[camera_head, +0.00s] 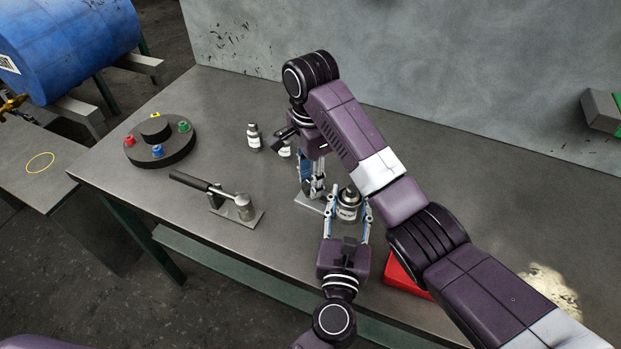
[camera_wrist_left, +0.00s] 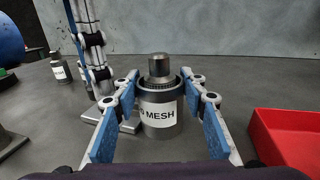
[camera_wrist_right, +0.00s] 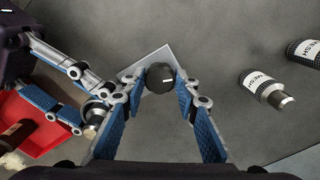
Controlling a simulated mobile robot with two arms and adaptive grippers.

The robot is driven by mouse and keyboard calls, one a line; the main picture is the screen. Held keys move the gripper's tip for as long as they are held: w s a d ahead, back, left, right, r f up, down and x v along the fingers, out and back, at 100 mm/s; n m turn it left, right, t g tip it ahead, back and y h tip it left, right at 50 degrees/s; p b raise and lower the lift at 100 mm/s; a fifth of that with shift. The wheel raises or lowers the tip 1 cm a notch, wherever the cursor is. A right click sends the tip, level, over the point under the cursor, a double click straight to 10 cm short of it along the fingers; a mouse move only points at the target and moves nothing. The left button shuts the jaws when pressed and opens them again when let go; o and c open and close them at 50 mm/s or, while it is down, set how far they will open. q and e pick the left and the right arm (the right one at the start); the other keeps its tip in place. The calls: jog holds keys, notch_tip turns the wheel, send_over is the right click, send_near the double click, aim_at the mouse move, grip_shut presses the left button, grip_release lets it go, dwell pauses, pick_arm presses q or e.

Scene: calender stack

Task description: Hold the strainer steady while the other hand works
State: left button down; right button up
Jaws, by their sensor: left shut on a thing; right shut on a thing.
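The strainer (camera_head: 346,212) is a dark metal cylinder with a white label ending in "MESH" and a knob on top. It stands upright between the fingers of my left gripper (camera_head: 347,222), which is shut on it. It shows clearly in the left wrist view (camera_wrist_left: 158,110). My right gripper (camera_head: 313,192) is just left of it, pointing down over a pale plate (camera_head: 303,203). In the right wrist view its fingers are shut on a dark round-topped thing (camera_wrist_right: 160,77) above the plate. My arm hides most of that thing in the head view.
Two more labelled cylinders (camera_head: 253,138) (camera_head: 285,149) stand behind my right gripper. A lever-handled metal fixture (camera_head: 243,208) and a round black base with coloured knobs (camera_head: 158,143) are at left. A red tray (camera_head: 400,277) lies at right, partly hidden.

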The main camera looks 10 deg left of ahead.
pick_arm(q)
jog(key=shift+f, duration=0.15)
pick_arm(e)
jog(key=shift+r+m, duration=0.15)
jog(key=shift+m, duration=0.45)
jog(key=o, duration=1.1)
jog(key=shift+o, duration=0.2)
jog(key=shift+w+r, duration=0.1)
jog(key=shift+r, duration=0.85)
notch_tip(320, 180, up, 10)
